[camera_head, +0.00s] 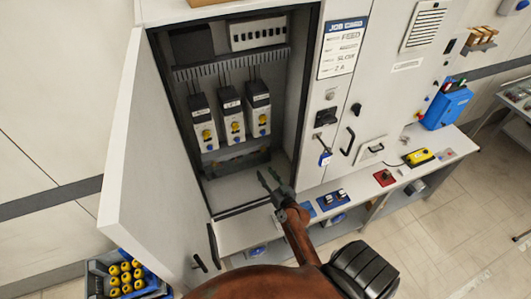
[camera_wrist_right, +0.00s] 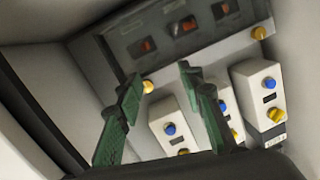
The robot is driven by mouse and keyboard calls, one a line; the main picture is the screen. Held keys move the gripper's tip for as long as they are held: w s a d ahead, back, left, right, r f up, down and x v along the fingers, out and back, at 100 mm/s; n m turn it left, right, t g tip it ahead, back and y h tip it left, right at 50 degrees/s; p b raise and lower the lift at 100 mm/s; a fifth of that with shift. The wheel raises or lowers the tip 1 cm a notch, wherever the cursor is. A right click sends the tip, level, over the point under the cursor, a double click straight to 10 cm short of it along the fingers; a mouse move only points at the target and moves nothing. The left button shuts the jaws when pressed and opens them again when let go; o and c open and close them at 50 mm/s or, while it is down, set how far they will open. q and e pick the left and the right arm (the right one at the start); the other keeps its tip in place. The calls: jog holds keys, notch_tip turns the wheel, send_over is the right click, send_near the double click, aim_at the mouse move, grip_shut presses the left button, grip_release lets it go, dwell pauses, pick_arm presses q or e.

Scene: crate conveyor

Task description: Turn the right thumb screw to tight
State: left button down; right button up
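The low panel (camera_head: 237,161) sits inside the open cabinet under the modules, its thumb screws too small to make out in the head view. In the right wrist view the panel (camera_wrist_right: 175,30) has a yellow thumb screw at each end. That view looks turned over, so the screw on its left (camera_wrist_right: 148,86) appears to be the right one; the other (camera_wrist_right: 259,33) is at the far end. My right gripper (camera_head: 268,181) is open and empty at the cabinet's lower right, its green fingers (camera_wrist_right: 160,88) pointing inward. The near screw shows between the fingertips; contact cannot be told. My left gripper is not in view.
Several white modules (camera_head: 231,122) with yellow knobs hang above the panel. The cabinet door (camera_head: 150,150) stands open at left. The cabinet's right wall (camera_head: 297,90) is close to my right gripper. A ledge with blue switch boxes (camera_head: 333,199) runs to the right.

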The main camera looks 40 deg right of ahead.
aim_at(264, 150)
jog(key=w+d+r, duration=0.1)
jog(key=w+d, duration=0.1)
jog(key=w+d+r+m+h, duration=0.1)
jog(key=w+d, duration=0.1)
jog(key=w, duration=0.1)
jog(key=w+d+r+m+t+h, duration=0.1)
jog(key=w+d, duration=0.1)
jog(key=w, duration=0.1)
jog(key=shift+p, duration=0.3)
jog(key=shift+s, duration=0.1)
grip_shut()
